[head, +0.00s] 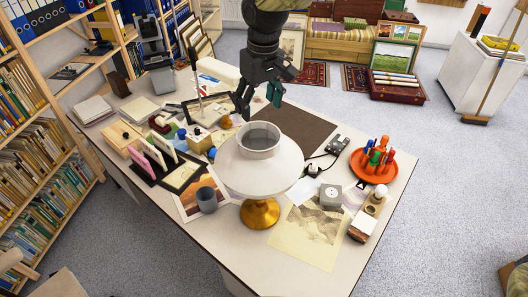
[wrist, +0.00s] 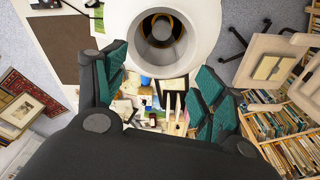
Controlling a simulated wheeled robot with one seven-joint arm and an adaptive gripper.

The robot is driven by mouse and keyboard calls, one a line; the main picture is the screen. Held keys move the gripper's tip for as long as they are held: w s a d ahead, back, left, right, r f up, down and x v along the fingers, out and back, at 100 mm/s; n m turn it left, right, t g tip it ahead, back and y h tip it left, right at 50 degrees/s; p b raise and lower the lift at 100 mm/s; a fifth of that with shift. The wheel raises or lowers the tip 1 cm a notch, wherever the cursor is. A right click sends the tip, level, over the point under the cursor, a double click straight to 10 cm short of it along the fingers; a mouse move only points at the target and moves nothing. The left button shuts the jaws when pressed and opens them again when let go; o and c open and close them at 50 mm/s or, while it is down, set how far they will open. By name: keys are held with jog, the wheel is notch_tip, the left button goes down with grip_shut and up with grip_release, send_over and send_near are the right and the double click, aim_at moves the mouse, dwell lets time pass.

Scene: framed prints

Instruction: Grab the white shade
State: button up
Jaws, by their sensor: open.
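The white shade (head: 238,173) is a wide, shallow disc with a raised round collar (head: 258,139) on top. It sits on a gold lamp base (head: 260,212) on the table. My gripper (head: 259,106) is open and empty, pointing down just behind and above the collar in the head view. In the wrist view the shade (wrist: 205,22) fills the top middle, with its round opening facing the camera. There the open fingers of my gripper (wrist: 160,82) flank the space below the shade. I see no contact; the exact gap is hard to tell.
Frames and small objects lie at the left. Bookshelves (head: 40,140) border the left side; open floor lies right.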

aim_at(259, 117)
jog(key=shift+s+d+f, duration=0.1)
jog(key=shift+s+f, duration=0.05)
jog(key=shift+f, duration=0.3)
jog(key=shift+s+d+f, duration=0.1)
jog(key=shift+f, duration=0.3)
jog(key=shift+w+a+f+p, duration=0.15)
jog(key=shift+w+f+p, duration=0.05)
jog(key=shift+f+p, duration=0.95)
jog(key=shift+p, duration=0.05)
jog(key=shift+w+a+f+p, duration=0.15)
jog(key=shift+f+p, duration=0.1)
jog(key=shift+f, duration=0.55)
jog(key=shift+w+f+p, duration=0.1)
jog(key=shift+f+p, duration=0.1)
jog(key=shift+f, duration=0.55)
grip_shut()
